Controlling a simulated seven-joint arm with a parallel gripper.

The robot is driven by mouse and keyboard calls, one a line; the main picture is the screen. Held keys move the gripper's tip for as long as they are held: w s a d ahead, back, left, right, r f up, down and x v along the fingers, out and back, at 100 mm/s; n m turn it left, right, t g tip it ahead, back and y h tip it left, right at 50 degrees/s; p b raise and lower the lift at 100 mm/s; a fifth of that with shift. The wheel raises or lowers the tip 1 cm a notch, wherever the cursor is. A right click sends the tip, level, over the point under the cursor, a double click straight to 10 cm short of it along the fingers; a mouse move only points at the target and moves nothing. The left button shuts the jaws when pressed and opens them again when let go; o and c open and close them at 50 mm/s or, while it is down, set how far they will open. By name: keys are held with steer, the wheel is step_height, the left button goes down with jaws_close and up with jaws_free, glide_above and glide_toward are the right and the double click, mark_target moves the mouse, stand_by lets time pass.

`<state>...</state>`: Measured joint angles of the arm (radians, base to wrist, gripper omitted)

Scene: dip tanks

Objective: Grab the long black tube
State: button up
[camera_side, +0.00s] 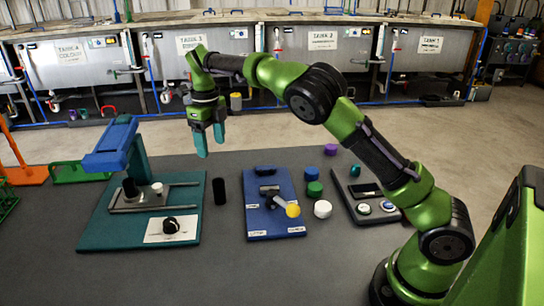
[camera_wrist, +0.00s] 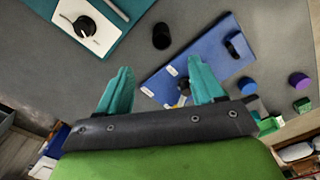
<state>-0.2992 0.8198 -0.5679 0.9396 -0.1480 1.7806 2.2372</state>
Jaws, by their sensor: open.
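The long black tube (camera_side: 220,191) stands upright on the grey table, in the gap between the teal board and the blue board. In the wrist view the tube (camera_wrist: 161,37) is seen nearly from above, as a dark round shape beyond the fingertips. My gripper (camera_side: 210,146) has teal fingers pointing down and hangs above the table, higher than the tube and apart from it. In the wrist view its fingers (camera_wrist: 158,68) are spread with nothing between them.
A teal board (camera_side: 97,231) with a blue press (camera_side: 112,146) lies left of the tube. A blue board (camera_side: 257,217) with a grey tool and yellow knob lies right. Several coloured caps, including a white one (camera_side: 323,209), and a dark tray (camera_side: 352,205) lie farther right. The front table is clear.

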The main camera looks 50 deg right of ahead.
mark_target(219, 190)
step_height(219, 190, down, 17)
steer(key=shift+s+d+r, duration=0.1)
steer(key=shift+d+r, duration=0.05)
steer(key=shift+r, duration=0.15)
jaws_close()
stand_by(0.6)
